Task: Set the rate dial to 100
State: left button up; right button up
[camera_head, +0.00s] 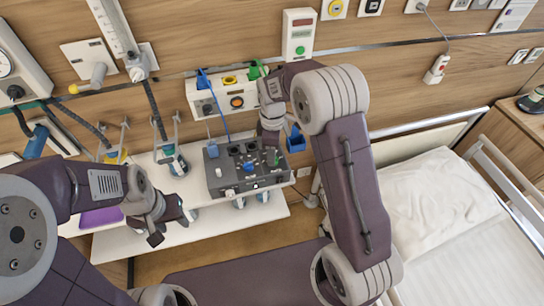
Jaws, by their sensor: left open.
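A dark grey control box (232,182) stands on the white shelf in the middle of the view. Its top carries a blue knob (249,167), a white knob, dark round parts and a green part near its right end. Which of these is the rate dial, and any dial numbers, are too small to tell. My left gripper (173,224) is open and empty, left of the box and apart from it, over the shelf's front. My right gripper (271,138) points down at the box's back right. Its fingertips are too small and partly hidden, so I cannot tell whether they touch anything.
The white shelf (222,222) has free room in front of the box. A wall panel (222,98) with coloured connectors is behind it. Stands with clamps (172,160) and a purple item (101,217) are at left. A bed (450,220) fills the right.

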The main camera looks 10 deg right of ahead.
notch_tip(320, 180, down, 3)
jog(key=shift+w+d+r, duration=0.1)
jog(key=shift+d+r, duration=0.05)
jog(key=shift+w+d+f, duration=0.1)
jog(key=shift+d+f, duration=0.05)
jog(key=shift+f, duration=0.15)
jog(key=shift+c, duration=0.6)
grip_shut()
